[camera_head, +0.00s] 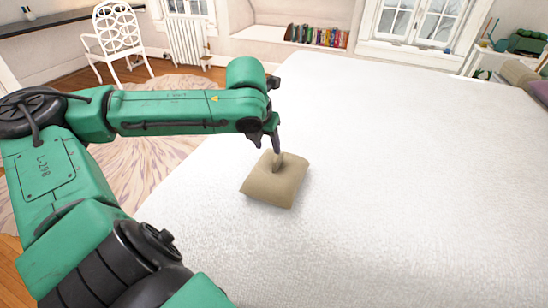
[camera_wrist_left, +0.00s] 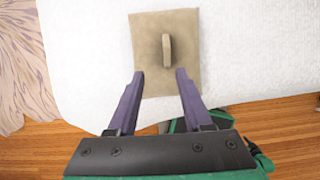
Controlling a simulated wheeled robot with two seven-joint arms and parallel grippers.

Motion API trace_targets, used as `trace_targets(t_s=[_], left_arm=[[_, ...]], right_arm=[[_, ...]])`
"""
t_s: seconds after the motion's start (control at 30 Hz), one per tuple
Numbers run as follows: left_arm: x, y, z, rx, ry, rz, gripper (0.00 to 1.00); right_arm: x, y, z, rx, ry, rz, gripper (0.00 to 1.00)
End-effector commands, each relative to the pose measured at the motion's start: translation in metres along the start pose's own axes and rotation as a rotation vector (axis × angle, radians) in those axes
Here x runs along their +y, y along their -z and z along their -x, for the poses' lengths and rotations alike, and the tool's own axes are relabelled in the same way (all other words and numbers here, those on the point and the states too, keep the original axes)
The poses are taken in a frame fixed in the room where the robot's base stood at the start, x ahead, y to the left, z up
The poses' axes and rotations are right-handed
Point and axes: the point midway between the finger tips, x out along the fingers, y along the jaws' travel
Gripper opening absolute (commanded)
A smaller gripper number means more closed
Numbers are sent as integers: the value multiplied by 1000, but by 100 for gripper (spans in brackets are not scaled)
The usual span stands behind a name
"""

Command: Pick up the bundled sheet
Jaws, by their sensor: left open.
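The bundled sheet (camera_head: 270,188) is a tan, cushion-like square with a small raised tab on top. It lies on the white bed (camera_head: 400,170) near its left edge. It also shows in the left wrist view (camera_wrist_left: 150,40), with the upright tab at its middle. My left gripper (camera_head: 270,142) is just above the bundle in the head view. In the left wrist view its two dark fingers (camera_wrist_left: 158,75) are open and apart, with the tab ahead of the gap between them. Nothing is held. My right gripper is not in view.
The bed is broad and clear around the bundle, with pillows (camera_head: 520,74) at the far right. A white chair (camera_head: 118,40), a patterned rug (camera_head: 150,150) and wooden floor lie to the left. Books (camera_head: 316,36) stand on a window seat behind.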

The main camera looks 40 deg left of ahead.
Motion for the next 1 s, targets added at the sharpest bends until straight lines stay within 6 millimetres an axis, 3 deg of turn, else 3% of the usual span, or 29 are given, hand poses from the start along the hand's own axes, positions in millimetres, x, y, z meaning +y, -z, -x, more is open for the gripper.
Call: trace_targets(t_s=[0.03,0.13,0.33,0.5,0.8,0.93,1.0], left_arm=[[0,2,-13,6,2,3,50],[1,1,-23,4,1,3,50],[0,5,-47,4,-2,-2,50],[-6,4,-68,1,2,-11,50],[-8,1,-72,-2,6,-10,50],[-7,1,-72,-2,5,-10,0],[-7,1,-72,-2,5,-10,0]], right_arm=[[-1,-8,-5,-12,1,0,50],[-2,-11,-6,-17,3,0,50],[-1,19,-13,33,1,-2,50],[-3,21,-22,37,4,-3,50],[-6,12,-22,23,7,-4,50],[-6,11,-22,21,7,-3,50],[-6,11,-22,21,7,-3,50]])
